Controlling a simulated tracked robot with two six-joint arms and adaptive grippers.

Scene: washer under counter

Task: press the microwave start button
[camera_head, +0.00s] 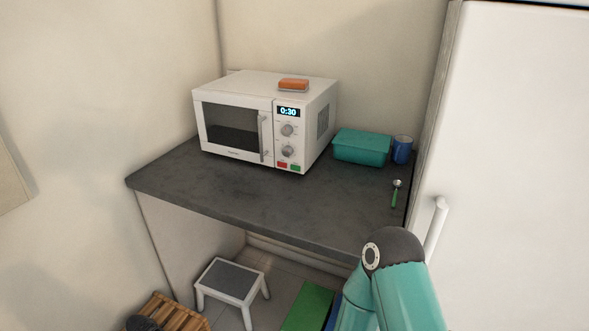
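A white microwave (265,118) stands on the dark counter (240,196), its door shut. Its lit display (288,112) reads 0:30. Below the display are two round knobs (288,140). At the bottom of the panel are a red button (281,165) and a green button (295,168); any lettering on them is too small to read. Part of my teal arm comes up from the bottom right, in front of the counter's edge and apart from the microwave. Neither gripper shows.
An orange block (293,85) lies on the microwave. A teal container (361,147), a blue mug (402,149) and a green-handled spoon (396,194) are on the counter's right. A white fridge-like door (510,150) bounds the right. A step stool (232,283) and wooden crate (168,312) are below.

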